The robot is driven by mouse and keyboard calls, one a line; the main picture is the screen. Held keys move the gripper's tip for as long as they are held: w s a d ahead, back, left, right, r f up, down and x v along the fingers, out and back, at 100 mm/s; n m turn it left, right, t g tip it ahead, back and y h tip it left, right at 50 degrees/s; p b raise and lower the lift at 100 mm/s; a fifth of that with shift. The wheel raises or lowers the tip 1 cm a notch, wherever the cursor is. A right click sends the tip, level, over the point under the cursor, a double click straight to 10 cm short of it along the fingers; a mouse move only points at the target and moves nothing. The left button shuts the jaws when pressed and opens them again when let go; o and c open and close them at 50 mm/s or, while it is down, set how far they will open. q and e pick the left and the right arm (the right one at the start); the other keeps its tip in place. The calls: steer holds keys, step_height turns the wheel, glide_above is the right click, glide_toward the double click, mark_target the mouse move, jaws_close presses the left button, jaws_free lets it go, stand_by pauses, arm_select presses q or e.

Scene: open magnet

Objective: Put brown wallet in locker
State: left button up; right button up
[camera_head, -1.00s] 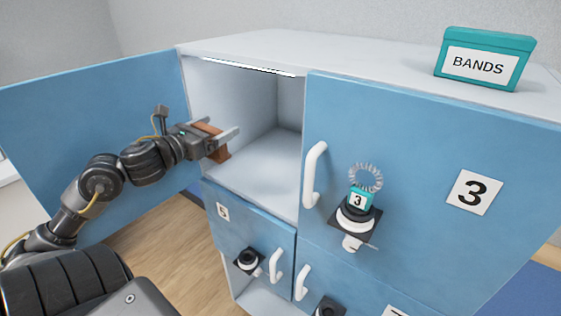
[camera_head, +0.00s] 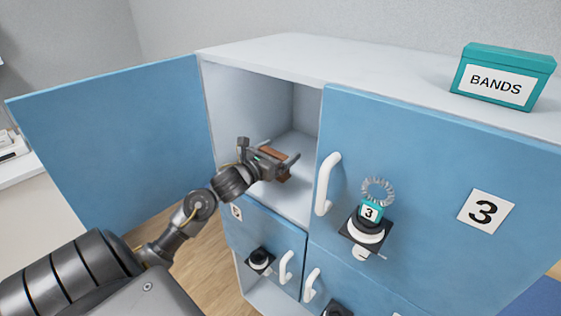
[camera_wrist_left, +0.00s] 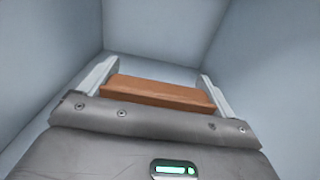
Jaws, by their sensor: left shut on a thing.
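The brown wallet (camera_head: 274,163) is held between the fingers of my left gripper (camera_head: 281,166), which is shut on it. They are inside the open upper-left compartment of the locker (camera_head: 265,50), near its front opening and above its floor. In the left wrist view the wallet (camera_wrist_left: 158,93) lies crosswise between the two fingers of the gripper (camera_wrist_left: 158,88), with the compartment's walls around it. Whether the wallet touches the floor is hard to tell. My right gripper is not in view.
The open blue door (camera_head: 115,140) stands out to the left. Closed door 3 (camera_head: 430,170) has a white handle (camera_head: 327,184) and a lock with a keyring (camera_head: 378,191), right of the opening. A teal BANDS box (camera_head: 502,75) sits on top. The compartment's rear floor is clear.

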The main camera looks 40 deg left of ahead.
arm_select(q)
steer(key=f+p, duration=0.1)
steer(key=f, duration=0.2)
steer(key=shift+w+d+p, duration=0.1)
steer(key=shift+w+p, duration=0.1)
steer(key=shift+p, duration=0.2)
steer(key=shift+f, duration=0.2)
steer(key=shift+f, duration=0.1)
steer(key=shift+f+b, duration=0.15)
steer(key=shift+b, duration=0.15)
steer(key=o, duration=0.7)
steer(key=shift+o, duration=0.2)
steer(key=shift+s+r, duration=0.1)
steer(key=shift+r, duration=0.1)
